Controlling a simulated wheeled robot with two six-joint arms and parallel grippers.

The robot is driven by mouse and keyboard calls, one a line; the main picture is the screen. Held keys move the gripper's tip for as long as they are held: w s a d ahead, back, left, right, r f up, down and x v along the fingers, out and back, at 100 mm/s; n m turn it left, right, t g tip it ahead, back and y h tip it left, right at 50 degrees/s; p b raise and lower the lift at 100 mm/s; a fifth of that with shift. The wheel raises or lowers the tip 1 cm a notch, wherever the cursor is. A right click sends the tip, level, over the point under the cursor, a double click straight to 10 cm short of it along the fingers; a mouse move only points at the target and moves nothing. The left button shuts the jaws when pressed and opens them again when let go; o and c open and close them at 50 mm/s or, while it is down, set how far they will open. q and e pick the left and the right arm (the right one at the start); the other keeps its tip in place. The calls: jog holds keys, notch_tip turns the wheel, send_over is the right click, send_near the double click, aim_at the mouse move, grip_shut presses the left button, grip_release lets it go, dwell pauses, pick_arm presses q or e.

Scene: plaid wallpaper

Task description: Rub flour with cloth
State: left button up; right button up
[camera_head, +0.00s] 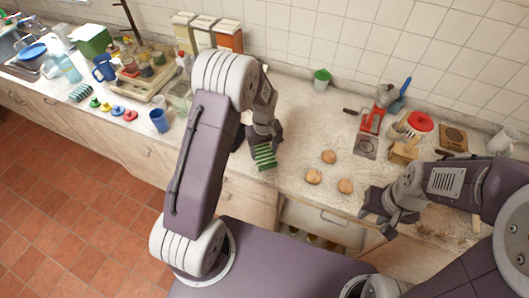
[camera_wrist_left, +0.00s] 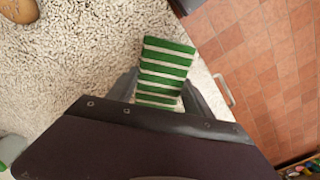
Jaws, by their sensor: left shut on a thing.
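A green and white striped cloth (camera_head: 265,156) is held in my left gripper (camera_head: 262,140) near the front edge of the speckled counter. The cloth also shows in the left wrist view (camera_wrist_left: 165,68), between the fingers, with the counter surface beside it. I cannot tell whether the cloth touches the counter. My right gripper (camera_head: 378,212) is at the counter's front edge on the right, apart from the cloth; its fingers are too unclear to tell their state. I cannot make out flour for certain; a pale brownish patch (camera_head: 450,228) lies beneath my right arm.
Several round buns (camera_head: 328,157) sit on the counter (camera_head: 300,115) between my grippers. A blue cup (camera_head: 159,121) and a rack (camera_head: 145,82) are left. An open drawer (camera_head: 318,220) is below.

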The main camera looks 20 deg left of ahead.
pick_arm(q)
jog(key=shift+w+r+p, duration=0.1)
jog(key=shift+r+p, duration=0.2)
jog(key=shift+r, duration=0.4)
jog(key=shift+s+r+p, duration=0.25)
jog(key=shift+r+p, duration=0.75)
jog(key=shift+r, duration=0.45)
jog(key=shift+r+p, duration=0.1)
jog(key=shift+p, duration=0.2)
jog(key=shift+w, duration=0.1)
